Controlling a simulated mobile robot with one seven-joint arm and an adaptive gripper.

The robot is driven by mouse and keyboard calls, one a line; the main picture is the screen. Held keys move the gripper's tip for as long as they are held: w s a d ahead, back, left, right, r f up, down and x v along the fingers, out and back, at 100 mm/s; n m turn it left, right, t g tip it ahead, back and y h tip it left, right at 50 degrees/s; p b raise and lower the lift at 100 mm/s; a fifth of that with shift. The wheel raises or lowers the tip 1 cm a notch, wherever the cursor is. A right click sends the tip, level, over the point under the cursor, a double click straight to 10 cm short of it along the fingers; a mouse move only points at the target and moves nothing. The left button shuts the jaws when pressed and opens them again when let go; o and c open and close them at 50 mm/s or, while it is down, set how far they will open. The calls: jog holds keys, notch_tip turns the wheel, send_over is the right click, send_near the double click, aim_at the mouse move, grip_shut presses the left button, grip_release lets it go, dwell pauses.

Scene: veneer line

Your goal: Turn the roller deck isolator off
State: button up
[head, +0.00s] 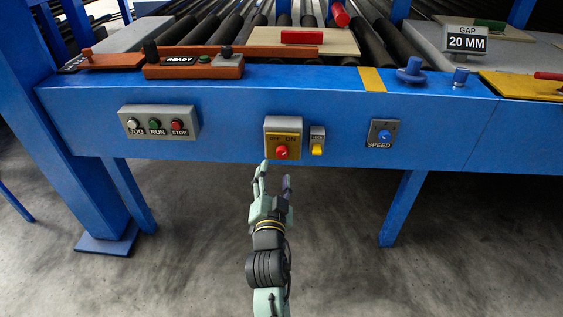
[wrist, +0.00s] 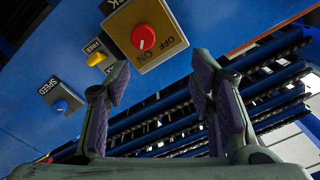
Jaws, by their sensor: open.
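The isolator is a grey box (head: 282,125) with a yellow plate, OFF and ON labels and a red knob (head: 281,153), on the front of the blue beam. In the wrist view the red knob (wrist: 143,37) carries a small white mark, which looks turned toward the ON side. My gripper (head: 274,176) is open and empty, just below and in front of the box. In the wrist view its fingers (wrist: 159,75) are spread apart, with the knob beyond their tips and no visible contact.
A small lock plate with a yellow lever (head: 317,149) sits close right of the isolator. The blue SPEED knob (head: 384,136) is further right, and the JOG/RUN/STOP button box (head: 158,122) is to the left. Rollers and loose items lie above the beam. Open floor lies below it.

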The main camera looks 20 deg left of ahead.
aim_at(282, 155)
jog(key=shift+h, duration=0.3)
jog(key=x, duration=0.3)
jog(key=d+f+p+x, duration=0.1)
jog(key=x, duration=0.3)
jog(key=p+x, duration=0.1)
jog(key=x, duration=0.2)
jog(key=shift+w+d+f, duration=0.1)
jog(key=shift+w+f, duration=0.3)
jog(key=shift+w, duration=0.1)
jog(key=shift+c, duration=0.2)
jog(key=c, duration=1.1)
